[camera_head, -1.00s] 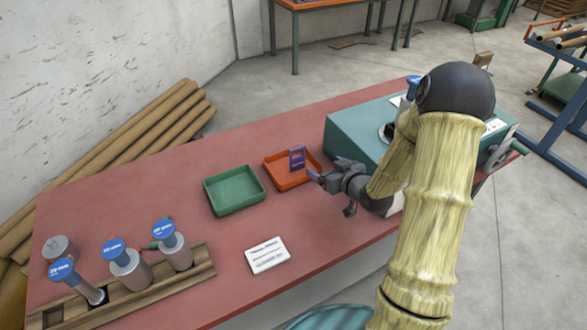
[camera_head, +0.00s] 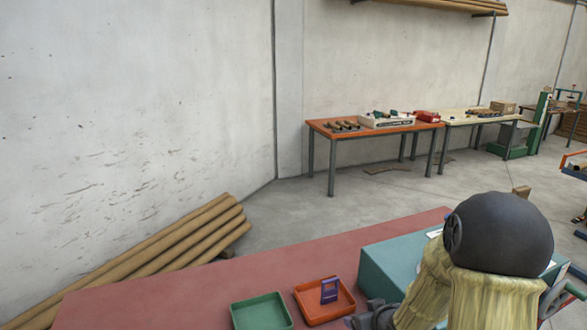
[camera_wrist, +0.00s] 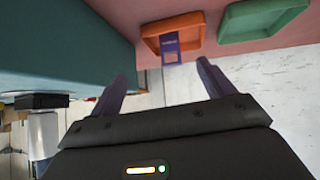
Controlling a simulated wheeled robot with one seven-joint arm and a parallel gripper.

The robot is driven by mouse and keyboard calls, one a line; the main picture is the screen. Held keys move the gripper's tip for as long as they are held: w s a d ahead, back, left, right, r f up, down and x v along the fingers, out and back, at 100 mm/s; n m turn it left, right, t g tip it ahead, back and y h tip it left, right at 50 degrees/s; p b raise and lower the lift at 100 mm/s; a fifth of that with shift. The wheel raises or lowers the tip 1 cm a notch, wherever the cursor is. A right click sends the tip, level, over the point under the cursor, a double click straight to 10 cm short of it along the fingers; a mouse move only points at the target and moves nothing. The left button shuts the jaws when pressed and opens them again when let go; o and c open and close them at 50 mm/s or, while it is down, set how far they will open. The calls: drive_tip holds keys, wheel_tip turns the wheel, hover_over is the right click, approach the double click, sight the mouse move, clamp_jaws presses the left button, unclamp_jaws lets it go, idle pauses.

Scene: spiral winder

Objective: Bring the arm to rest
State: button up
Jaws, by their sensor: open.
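My gripper (camera_wrist: 161,72) shows in the wrist view with its two purple fingers apart and nothing between them. In the head view my gripper (camera_head: 352,321) is partly cut off at the bottom edge, just right of and below the orange tray (camera_head: 299,301). My bamboo-look arm with its dark round joint fills the lower right of the head view. The wrist view shows the orange tray (camera_wrist: 151,42) ahead of the fingers, with a purple card-like piece (camera_wrist: 171,46) at its rim. That purple piece (camera_head: 329,290) stands in the tray in the head view.
A green tray (camera_head: 262,313) sits left of the orange one on the red bench top (camera_head: 190,285). The teal machine housing (camera_head: 385,268) is close beside my arm; it also shows in the wrist view (camera_wrist: 60,45). Paper tubes (camera_head: 185,240) lie along the wall.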

drive_tip(key=s+a+r+m+g, duration=0.1)
drive_tip(key=s+r+g, duration=0.2)
drive_tip(key=s, duration=0.5)
drive_tip(key=s+a+r+m+g+h+p, duration=0.1)
drive_tip(key=s+a+r+m+g, duration=0.1)
drive_tip(key=s, duration=0.7)
drive_tip(key=shift+s+r+g+h, duration=0.3)
drive_tip(key=shift+r+g, duration=0.4)
drive_tip(key=shift+r, duration=0.15)
drive_tip(key=shift+a, duration=0.1)
